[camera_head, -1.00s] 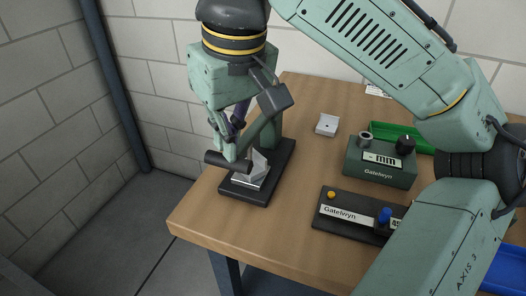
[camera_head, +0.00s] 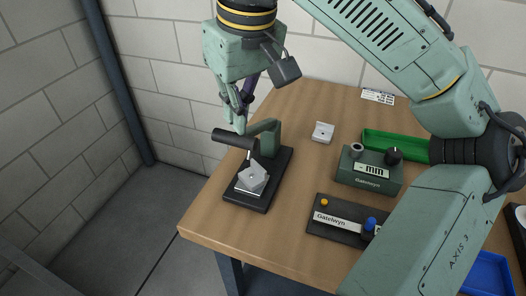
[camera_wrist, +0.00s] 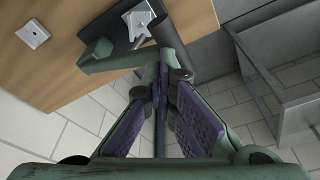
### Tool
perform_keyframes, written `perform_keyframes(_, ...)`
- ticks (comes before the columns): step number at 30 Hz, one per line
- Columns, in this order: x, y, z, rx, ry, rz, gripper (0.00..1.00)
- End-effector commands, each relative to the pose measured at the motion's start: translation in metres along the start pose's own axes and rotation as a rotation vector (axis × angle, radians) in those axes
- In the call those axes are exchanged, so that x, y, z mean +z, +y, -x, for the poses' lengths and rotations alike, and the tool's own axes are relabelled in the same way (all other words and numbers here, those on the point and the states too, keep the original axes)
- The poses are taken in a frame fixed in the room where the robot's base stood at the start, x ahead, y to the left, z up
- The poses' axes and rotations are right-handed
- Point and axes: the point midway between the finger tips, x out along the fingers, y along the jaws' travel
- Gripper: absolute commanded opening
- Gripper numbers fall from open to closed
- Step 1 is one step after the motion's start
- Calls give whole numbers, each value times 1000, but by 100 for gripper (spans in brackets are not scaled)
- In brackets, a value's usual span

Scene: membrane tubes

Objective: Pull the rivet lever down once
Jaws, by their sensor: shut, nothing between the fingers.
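The rivet press stands near the table's left corner, with a black base (camera_head: 246,200) and a green frame (camera_head: 274,135). A pale grey angular piece (camera_head: 253,179) sits on its base; it also shows in the wrist view (camera_wrist: 138,22). The lever's dark cylindrical handle (camera_head: 231,138) stands up above the base, sticking out to the left; it also shows in the wrist view (camera_wrist: 176,50). My gripper (camera_head: 240,128) is shut and empty, its fingertips right at the handle's upper side. In the wrist view the fingertips (camera_wrist: 160,78) overlap the handle's near end. I cannot tell whether they touch it.
A small pale block (camera_head: 322,132), a green meter box (camera_head: 368,171), a green tray (camera_head: 395,146) and a dark button panel (camera_head: 340,218) stand right of the press. A blue tray (camera_head: 488,273) is at lower right. Bare table lies between the press and these.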

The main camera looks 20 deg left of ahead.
Motion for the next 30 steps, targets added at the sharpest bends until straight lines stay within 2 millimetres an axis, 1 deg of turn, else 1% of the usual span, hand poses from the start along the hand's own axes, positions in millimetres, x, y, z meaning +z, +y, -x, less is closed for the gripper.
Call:
perform_keyframes(1, -2, 1, 8, -1, -1, 0, 0)
perform_keyframes(16, -17, 15, 41, 1, 0, -1, 0)
perform_keyframes(17, -17, 16, 40, 2, 0, -2, 0)
perform_keyframes(20, -20, 19, 46, 1, -1, -1, 0)
perform_keyframes(30, -31, 28, 70, 1, 0, -1, 0)
